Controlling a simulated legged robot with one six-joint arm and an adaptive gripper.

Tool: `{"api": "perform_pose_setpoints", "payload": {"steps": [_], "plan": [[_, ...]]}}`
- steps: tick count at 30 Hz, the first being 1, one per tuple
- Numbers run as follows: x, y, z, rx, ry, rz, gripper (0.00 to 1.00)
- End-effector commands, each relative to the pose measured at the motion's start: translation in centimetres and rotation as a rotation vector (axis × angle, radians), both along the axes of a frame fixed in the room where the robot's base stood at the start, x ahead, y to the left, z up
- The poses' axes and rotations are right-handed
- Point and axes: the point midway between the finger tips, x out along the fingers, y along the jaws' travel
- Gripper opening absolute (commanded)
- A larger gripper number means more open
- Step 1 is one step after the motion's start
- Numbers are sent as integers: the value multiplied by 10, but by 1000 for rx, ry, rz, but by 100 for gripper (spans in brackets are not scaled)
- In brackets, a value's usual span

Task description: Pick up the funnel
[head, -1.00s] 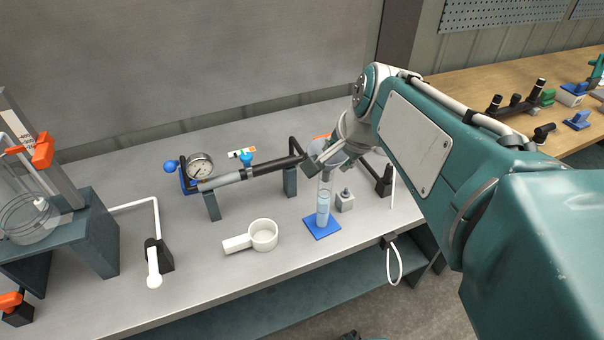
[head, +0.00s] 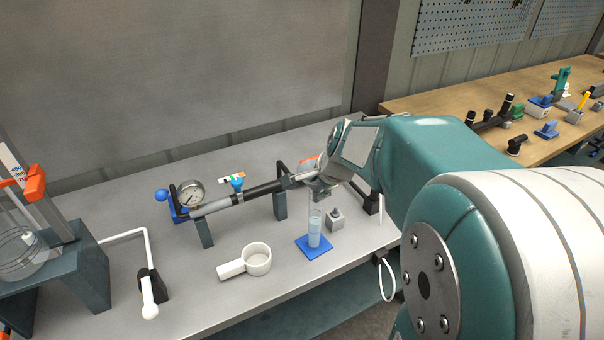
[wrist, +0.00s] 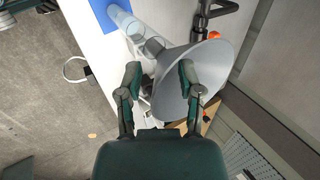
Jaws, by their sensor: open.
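The funnel (wrist: 215,62) is a grey cone in the wrist view. Its narrow end points toward the clear measuring cylinder (wrist: 122,18). The cylinder also shows in the head view (head: 314,228), upright on a blue base. My gripper (wrist: 160,78) is open. In the wrist view one finger overlaps the funnel's cone and the other is beside its narrow end; I cannot tell whether either touches. In the head view my gripper (head: 312,180) is above the cylinder and hides most of the funnel.
A white handled cup (head: 257,260) stands left of the cylinder. A grey block (head: 336,220) is close on its right. A pipe with a gauge (head: 191,192) runs behind. The bench front (head: 200,316) is mostly clear.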

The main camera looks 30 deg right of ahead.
Motion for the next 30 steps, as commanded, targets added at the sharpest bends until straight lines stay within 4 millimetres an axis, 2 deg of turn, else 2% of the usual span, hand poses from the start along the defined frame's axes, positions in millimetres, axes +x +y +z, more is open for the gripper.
{"api": "perform_pose_setpoints", "payload": {"steps": [3,11,14,15,26,30], "plan": [[7,-2,-12,2,1,0,48],[8,0,-13,-1,-1,0,48],[8,1,-13,-1,-1,0,8],[8,1,-13,-1,-1,0,0],[8,0,-13,0,0,0,0],[9,0,-4,-1,-3,0,0]]}}
